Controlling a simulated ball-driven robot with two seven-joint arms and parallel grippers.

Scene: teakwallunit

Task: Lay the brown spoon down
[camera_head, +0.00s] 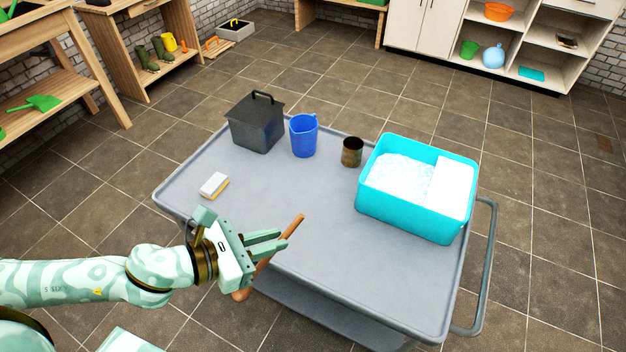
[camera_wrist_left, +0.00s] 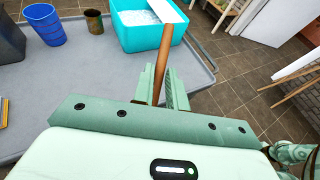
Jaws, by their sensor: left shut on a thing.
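My left gripper (camera_head: 266,244) is at the near edge of the grey cart, shut on the brown spoon (camera_head: 293,227). The spoon's thin handle sticks up past the fingers toward the upper right, and its wider end shows below the gripper at the lower left. The spoon is tilted. In the left wrist view the spoon (camera_wrist_left: 162,62) stands between the two fingers (camera_wrist_left: 162,88). The grey cart top (camera_head: 300,190) has bare surface beyond the gripper. My right gripper is in neither view.
On the cart stand a dark lidded box (camera_head: 256,125), a blue jug (camera_head: 303,137), a rusty brown can (camera_head: 352,152), a turquoise tub with white contents (camera_head: 405,218) and a sponge (camera_head: 213,185). The cart's middle and near right are clear. A handle (camera_head: 490,265) rises at the right end.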

